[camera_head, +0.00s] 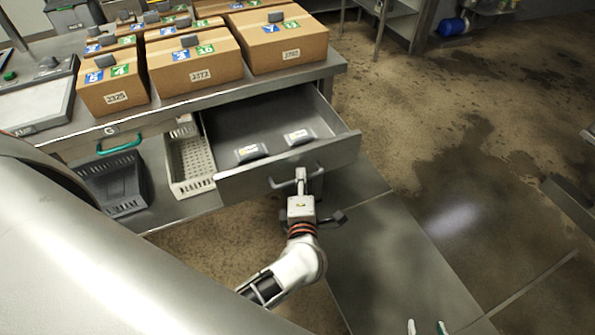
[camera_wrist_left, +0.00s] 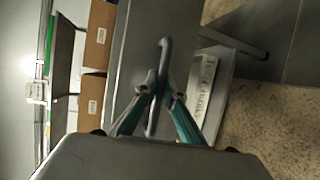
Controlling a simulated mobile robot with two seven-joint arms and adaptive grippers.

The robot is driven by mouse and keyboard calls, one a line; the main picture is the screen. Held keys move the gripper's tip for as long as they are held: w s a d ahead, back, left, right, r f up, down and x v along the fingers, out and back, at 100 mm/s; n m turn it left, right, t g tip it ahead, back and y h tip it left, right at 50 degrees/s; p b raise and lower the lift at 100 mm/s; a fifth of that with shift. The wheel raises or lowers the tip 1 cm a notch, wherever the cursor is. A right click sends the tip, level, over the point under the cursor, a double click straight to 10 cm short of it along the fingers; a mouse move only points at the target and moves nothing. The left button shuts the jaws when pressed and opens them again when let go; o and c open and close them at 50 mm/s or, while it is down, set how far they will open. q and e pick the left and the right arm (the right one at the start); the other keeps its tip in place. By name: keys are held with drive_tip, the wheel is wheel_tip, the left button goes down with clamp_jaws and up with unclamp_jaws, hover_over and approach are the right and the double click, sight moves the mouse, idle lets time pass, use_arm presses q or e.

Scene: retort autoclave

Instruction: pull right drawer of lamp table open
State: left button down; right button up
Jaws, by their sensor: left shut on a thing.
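The lamp table (camera_head: 205,100) is a grey metal bench at upper left. Its right drawer (camera_head: 262,122) is pulled well out, showing its inside with two small grey packs in it. My left gripper (camera_head: 300,176) is at the front of this drawer and shut on its handle (camera_head: 283,184). In the left wrist view, the teal-sided fingers (camera_wrist_left: 158,88) close around the grey handle bar (camera_wrist_left: 163,58). The gripper body partly hides the handle in the head view. My right gripper (camera_head: 426,327) shows only two separated fingertips at the bottom edge, apart from everything.
Cardboard boxes (camera_head: 195,62) stand on the table top. A closed left drawer has a teal handle (camera_head: 119,146). A white basket (camera_head: 187,160) and a dark crate (camera_head: 113,182) sit on the shelf below. Open floor (camera_head: 430,110) lies to the right.

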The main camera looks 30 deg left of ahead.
use_arm(q)
drive_tip(key=shift+s, duration=0.1)
use_arm(e)
drive_tip(key=shift+w+d+r, duration=0.1)
drive_tip(key=shift+w+r, duration=0.15)
drive_tip(key=shift+w, duration=0.05)
use_arm(q)
drive_tip(key=c, duration=2.4)
unclamp_jaws()
drive_tip(key=shift+r, duration=0.1)
use_arm(e)
drive_tip(key=shift+w+r, duration=0.15)
